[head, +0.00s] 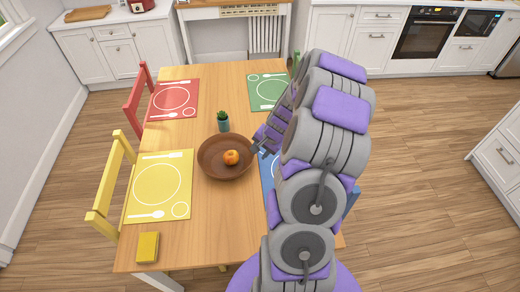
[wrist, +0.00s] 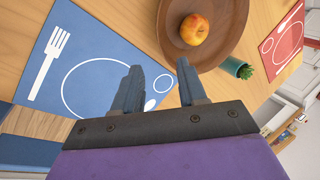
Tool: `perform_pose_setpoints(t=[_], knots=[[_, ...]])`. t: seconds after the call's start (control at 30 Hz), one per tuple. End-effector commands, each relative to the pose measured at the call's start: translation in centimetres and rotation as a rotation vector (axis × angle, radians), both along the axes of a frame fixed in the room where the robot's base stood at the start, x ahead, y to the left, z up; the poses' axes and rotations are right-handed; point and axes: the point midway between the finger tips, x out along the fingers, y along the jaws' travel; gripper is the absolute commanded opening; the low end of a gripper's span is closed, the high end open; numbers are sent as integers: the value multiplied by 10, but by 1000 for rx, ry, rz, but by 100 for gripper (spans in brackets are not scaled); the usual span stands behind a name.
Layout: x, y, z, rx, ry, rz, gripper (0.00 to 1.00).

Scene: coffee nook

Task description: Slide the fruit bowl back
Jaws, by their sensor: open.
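The brown fruit bowl (head: 211,172) stands on the wooden table with one orange-red fruit (head: 231,157) in it. In the wrist view the bowl (wrist: 228,42) is at the top, partly cut off by the frame edge, with the fruit (wrist: 194,29) inside. My gripper (head: 256,149) is beside the bowl's right rim in the head view. In the wrist view my gripper (wrist: 160,84) is open, with nothing between its fingers. One fingertip is close to the bowl's rim; I cannot tell if it touches.
A small potted plant (head: 223,122) stands just behind the bowl. Yellow (head: 141,187), red (head: 160,99) and green (head: 262,84) placemats lie around it; a blue placemat (wrist: 62,62) lies under my gripper. A yellow block (head: 148,246) lies at the near left. The table's near middle is clear.

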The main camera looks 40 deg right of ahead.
Motion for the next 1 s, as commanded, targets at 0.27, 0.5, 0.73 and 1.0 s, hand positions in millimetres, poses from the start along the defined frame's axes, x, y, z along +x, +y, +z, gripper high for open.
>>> perform_pose_setpoints(t=[0.27, 0.5, 0.73, 1.0], knots=[[14, 8, -36, 1, 2, 3, 41], [30, 11, -76, -2, 1, 1, 41], [45, 15, -115, 2, 2, 1, 41], [58, 20, -148, 0, 1, 2, 41]])
